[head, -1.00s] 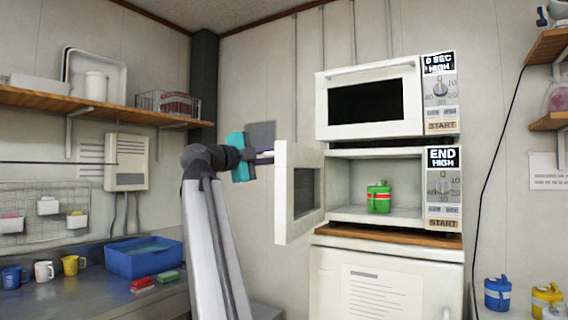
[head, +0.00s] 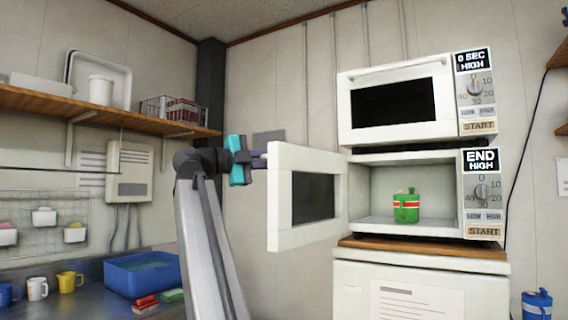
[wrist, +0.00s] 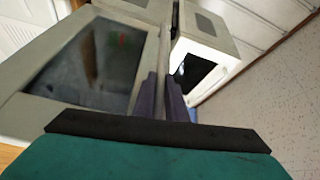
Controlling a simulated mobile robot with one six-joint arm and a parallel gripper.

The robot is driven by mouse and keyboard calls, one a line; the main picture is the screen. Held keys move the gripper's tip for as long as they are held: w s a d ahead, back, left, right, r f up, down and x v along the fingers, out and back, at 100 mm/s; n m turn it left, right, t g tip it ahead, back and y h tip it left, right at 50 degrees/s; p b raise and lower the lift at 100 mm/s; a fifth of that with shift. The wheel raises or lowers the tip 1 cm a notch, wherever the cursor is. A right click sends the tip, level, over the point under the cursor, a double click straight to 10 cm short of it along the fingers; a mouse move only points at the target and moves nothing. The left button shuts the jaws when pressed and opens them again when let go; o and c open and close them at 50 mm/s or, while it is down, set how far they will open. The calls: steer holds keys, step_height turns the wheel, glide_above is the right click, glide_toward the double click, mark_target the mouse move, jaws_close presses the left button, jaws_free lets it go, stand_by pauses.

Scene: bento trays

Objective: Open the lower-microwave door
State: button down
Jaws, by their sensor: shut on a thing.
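The lower microwave's door (head: 312,235) is white with a dark window and stands swung wide open to the left of its cavity. A green canister with a red and white band (head: 406,207) sits inside the lower microwave (head: 482,200). My gripper (head: 262,161) is at the upper left edge of the door. In the wrist view my gripper (wrist: 172,92) has its purple fingers shut on the door edge, with the door's window (wrist: 85,68) to the left. The fingertips' exact contact is partly hidden.
The upper microwave (head: 398,100) is closed, above the lower one. At left, a counter holds a blue tub (head: 143,276), cups and small items, under a wooden shelf (head: 110,110). A blue canister (head: 537,304) stands at lower right.

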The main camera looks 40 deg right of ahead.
steer(key=shift+r, duration=0.1)
stand_by(0.3)
steer(key=c, duration=1.8)
jaws_free()
steer(key=shift+d, duration=0.15)
steer(key=w+a+f, duration=0.1)
steer(key=w+a, duration=0.1)
steer(key=a, duration=1.1)
steer(key=shift+a, duration=0.35)
steer(key=shift+f, duration=0.1)
steer(key=shift+p, duration=0.3)
